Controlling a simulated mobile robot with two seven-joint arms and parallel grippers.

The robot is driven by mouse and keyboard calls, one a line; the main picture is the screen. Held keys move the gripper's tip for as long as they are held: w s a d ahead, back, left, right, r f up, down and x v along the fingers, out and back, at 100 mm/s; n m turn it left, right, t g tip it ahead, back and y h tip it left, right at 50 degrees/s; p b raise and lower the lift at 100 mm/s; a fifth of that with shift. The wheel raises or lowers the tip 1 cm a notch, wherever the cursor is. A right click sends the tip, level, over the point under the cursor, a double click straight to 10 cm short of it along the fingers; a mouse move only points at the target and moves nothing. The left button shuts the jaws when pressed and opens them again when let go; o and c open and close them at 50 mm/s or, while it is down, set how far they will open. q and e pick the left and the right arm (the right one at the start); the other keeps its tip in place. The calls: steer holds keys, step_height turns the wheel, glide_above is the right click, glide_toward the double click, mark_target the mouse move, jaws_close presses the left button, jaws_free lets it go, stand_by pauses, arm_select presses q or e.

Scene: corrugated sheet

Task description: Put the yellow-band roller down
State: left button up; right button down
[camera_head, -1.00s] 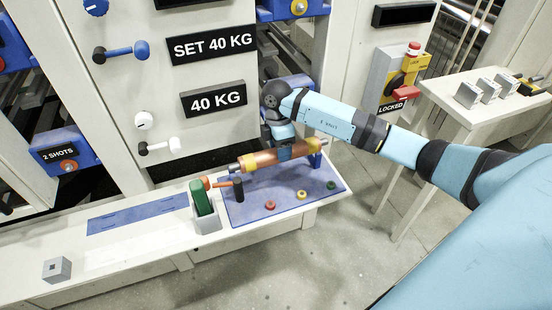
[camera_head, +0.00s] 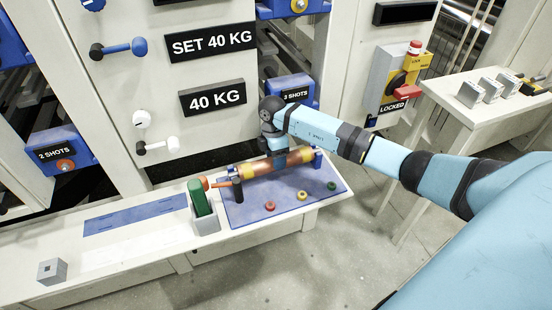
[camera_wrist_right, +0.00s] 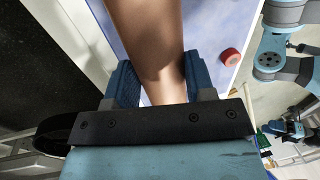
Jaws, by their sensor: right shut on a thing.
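The yellow-band roller (camera_head: 262,168) is a copper-brown cylinder with yellow bands near its ends. It lies level over the blue mat (camera_head: 253,207), between a dark post (camera_head: 238,190) at its left end and a blue post (camera_head: 317,160) at its right end. I cannot tell whether the roller rests on the posts. My right gripper (camera_head: 278,160) is above the roller's middle. In the right wrist view its two blue fingers (camera_wrist_right: 157,85) are shut around the brown roller body (camera_wrist_right: 147,40).
Red (camera_head: 270,206), yellow (camera_head: 302,195) and green (camera_head: 331,185) round pieces lie on the mat's front part. A grey holder with a green-handled tool (camera_head: 202,200) stands left of the mat. The machine's white panel (camera_head: 160,90) rises behind. A grey block (camera_head: 52,271) sits far left.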

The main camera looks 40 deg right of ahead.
steer(key=shift+r, duration=0.15)
arm_select(q)
steer(key=shift+s+f, duration=0.1)
arm_select(e)
steer(key=shift+c, duration=2.4)
jaws_free()
steer(key=r, duration=0.5)
steer(key=w+r+p, duration=0.1)
steer(key=r, duration=0.1)
steer(key=shift+w+d+r, duration=0.1)
steer(key=shift+r, duration=0.15)
arm_select(q)
steer(key=shift+a, duration=0.15)
arm_select(e)
steer(key=shift+f, duration=0.1)
